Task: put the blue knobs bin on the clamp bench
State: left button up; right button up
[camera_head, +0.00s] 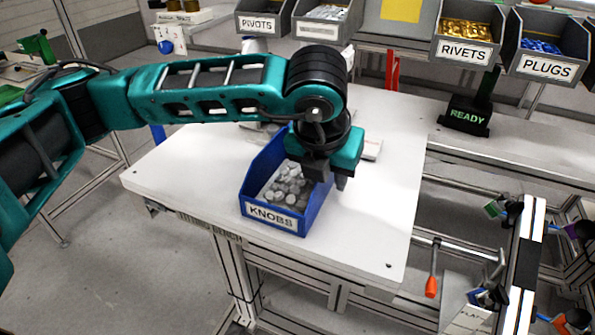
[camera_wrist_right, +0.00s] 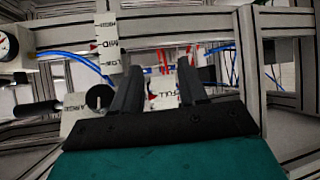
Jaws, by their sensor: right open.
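The blue knobs bin (camera_head: 297,221) stands on a white bench top (camera_head: 365,235), full of grey knobs, its KNOBS label facing front. My left gripper (camera_head: 330,180) is over the bin's right wall, pointing down. Its two dark fingers show apart, one on the bin side and one outside; contact with the wall is unclear. The bench's front sign (camera_head: 210,226) ends in BENCH, but its first word is not clear. My right gripper (camera_wrist_right: 158,82) is open and empty in the right wrist view, facing a metal frame. It is not seen in the head view.
Grey bins of rivets (camera_head: 466,42) and plugs (camera_head: 546,48) stand on a rack behind. A black READY sign (camera_head: 467,116) is on the grey bench at right. An orange-handled lever (camera_head: 432,285) sticks out at lower right. The white top's front right is clear.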

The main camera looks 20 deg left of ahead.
pick_arm(q)
jog(key=shift+c, duration=0.5)
grip_shut()
